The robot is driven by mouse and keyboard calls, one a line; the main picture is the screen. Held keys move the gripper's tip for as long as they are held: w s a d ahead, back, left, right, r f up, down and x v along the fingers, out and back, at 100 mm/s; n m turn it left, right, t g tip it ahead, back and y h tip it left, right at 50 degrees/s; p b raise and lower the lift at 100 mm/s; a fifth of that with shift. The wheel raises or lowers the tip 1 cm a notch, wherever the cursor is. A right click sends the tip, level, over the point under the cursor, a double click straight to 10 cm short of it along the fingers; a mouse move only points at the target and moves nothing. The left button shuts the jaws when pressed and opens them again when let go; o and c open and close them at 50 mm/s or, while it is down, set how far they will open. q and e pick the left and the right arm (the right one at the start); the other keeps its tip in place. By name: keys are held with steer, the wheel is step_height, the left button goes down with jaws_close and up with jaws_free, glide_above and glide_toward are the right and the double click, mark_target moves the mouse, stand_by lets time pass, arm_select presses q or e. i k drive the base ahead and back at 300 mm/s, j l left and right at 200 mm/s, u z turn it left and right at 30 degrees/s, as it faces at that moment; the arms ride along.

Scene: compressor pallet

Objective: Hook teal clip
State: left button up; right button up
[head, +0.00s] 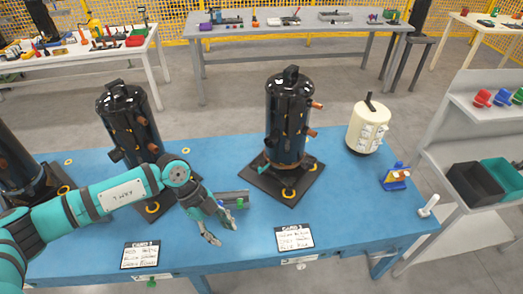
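My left gripper (224,234) reaches in from the left over the blue table (350,225). Its two fingers are spread apart, pointing toward the table's front edge, with nothing seen between them. A small green piece (240,203) shows just beyond the fingers, beside a grey bar; I cannot tell whether it is the teal clip. A black compressor (288,115) with copper stubs stands upright on a dark square base, right of and behind the gripper. Another black compressor (128,120) stands behind my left arm. My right gripper is not in view.
A cream canister (369,127) and a blue-and-yellow tool (396,177) stand at the right. Printed cards (294,238) lie along the front. A shelf at the far right holds a black bin (474,186) and a teal bin (506,176). The table's front right is mostly clear.

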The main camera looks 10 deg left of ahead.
mark_target(260, 169)
steer(key=i, duration=1.3)
